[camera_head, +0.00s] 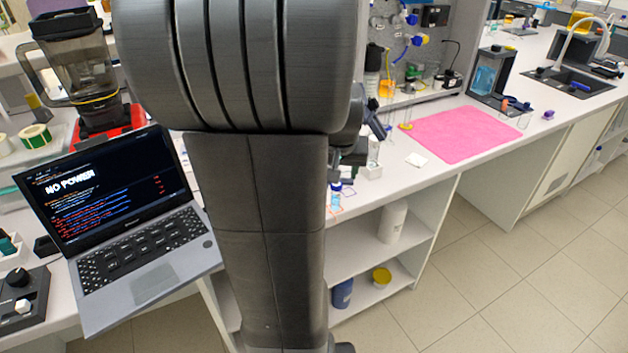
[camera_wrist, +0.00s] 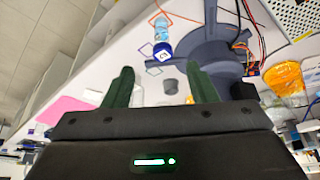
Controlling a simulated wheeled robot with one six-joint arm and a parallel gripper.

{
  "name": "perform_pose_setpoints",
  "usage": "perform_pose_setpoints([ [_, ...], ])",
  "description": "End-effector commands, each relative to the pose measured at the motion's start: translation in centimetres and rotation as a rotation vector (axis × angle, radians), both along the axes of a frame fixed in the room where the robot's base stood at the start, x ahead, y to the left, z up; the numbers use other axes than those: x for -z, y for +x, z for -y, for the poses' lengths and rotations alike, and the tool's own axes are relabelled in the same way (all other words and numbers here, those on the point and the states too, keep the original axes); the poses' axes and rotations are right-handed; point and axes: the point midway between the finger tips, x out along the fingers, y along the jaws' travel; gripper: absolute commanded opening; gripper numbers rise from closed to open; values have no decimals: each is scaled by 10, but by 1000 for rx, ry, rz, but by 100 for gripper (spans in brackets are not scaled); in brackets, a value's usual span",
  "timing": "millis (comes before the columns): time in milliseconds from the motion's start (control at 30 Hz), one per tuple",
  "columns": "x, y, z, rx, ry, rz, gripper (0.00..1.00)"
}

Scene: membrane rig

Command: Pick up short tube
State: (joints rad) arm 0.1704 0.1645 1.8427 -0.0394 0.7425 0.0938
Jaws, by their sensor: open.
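My gripper (camera_wrist: 160,75) shows in the wrist view with its two dark green fingers wide apart and nothing held between them. A small clear vial with a blue cap (camera_wrist: 161,48) is beyond the fingertips, near the middle of the picture. It also shows in the head view (camera_head: 336,187), beside my arm on the bench. A small grey cylinder (camera_wrist: 170,87) appears between the fingers, apart from both. I cannot tell for sure which thing is the short tube. My arm hides part of the bench and my gripper in the head view.
A laptop (camera_head: 150,225) reading "NO POWER" stands at the left, before a blender (camera_head: 80,80). A pink mat (camera_head: 465,134) lies on the bench to the right. A round dark grey base (camera_wrist: 215,50) is close to the right finger. Open shelves (camera_head: 345,262) are below the bench.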

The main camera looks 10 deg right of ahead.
Motion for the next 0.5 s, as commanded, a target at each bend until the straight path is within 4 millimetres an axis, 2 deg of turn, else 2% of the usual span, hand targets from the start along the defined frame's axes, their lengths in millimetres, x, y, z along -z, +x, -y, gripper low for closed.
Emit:
perform_pose_setpoints([
  [500,70,27,6,0,1,-4,52],
])
